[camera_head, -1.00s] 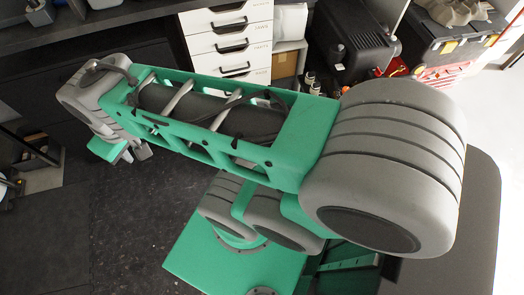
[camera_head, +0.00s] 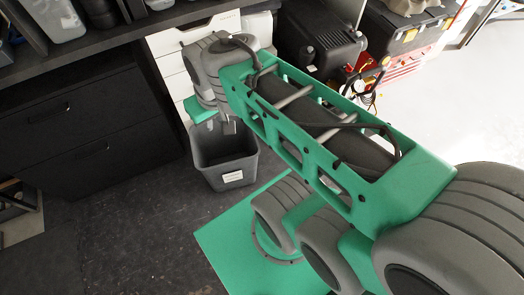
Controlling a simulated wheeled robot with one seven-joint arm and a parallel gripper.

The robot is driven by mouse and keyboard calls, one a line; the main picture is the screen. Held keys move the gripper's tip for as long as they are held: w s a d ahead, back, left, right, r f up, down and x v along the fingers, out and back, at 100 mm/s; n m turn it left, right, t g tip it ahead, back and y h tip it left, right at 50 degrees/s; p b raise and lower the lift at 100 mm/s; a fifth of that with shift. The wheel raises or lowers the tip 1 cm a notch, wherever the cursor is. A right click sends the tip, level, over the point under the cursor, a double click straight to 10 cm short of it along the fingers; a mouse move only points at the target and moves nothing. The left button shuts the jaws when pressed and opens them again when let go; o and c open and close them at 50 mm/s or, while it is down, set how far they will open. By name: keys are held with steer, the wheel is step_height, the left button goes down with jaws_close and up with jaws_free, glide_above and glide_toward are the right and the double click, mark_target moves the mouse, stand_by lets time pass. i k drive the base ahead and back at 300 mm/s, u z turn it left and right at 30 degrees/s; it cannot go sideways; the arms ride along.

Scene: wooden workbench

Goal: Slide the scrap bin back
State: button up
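The scrap bin (camera_head: 222,173) is a dark grey, open-topped bin with a small white label on its front. It stands upright on the dark floor, near the white drawer unit, in the middle of the head view. My gripper (camera_head: 228,127) hangs over the bin's rear rim, at the end of my green and grey arm. Its fingers are small and partly hidden by the wrist. I cannot tell whether they touch the rim or whether they are open or shut.
A black drawer cabinet (camera_head: 85,140) stands left of the bin under the dark workbench. White drawers (camera_head: 170,42) rise behind it. A black case (camera_head: 318,42) and a toolbox (camera_head: 405,30) are at right. The floor (camera_head: 140,230) in front and to the left is clear.

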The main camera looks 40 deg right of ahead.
mark_target(228, 158)
steer(key=z, duration=0.3)
steer(key=k, duration=1.3)
steer(key=u, duration=0.4)
steer(key=i, duration=0.3)
steer(key=u, duration=0.75)
steer(key=i, duration=1.75)
steer(key=z, duration=0.65)
